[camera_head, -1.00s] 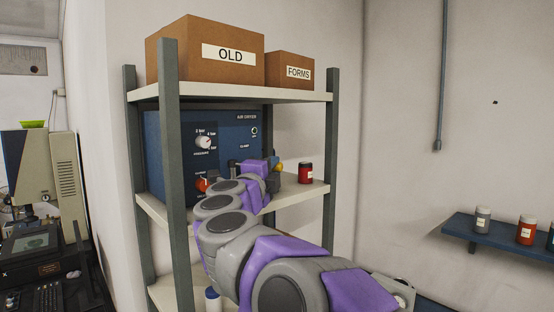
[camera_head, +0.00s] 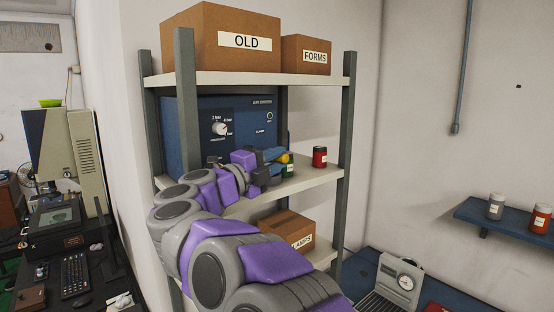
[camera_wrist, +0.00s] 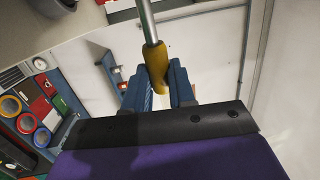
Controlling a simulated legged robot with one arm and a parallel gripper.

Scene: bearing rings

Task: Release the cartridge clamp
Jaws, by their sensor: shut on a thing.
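A blue air dryer unit (camera_head: 185,140) stands on the middle shelf, with a round pressure knob (camera_head: 221,128) and a small lettered label beside it on its front. My gripper (camera_head: 277,163) is in front of the unit's right side. In the wrist view its blue fingers (camera_wrist: 160,78) are shut on a yellow handle (camera_wrist: 156,62) with a metal rod (camera_wrist: 147,20) running up from it. My arm hides the unit's lower front. What the rod's far end joins is out of sight.
Grey shelf posts (camera_head: 347,140) flank the shelf.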

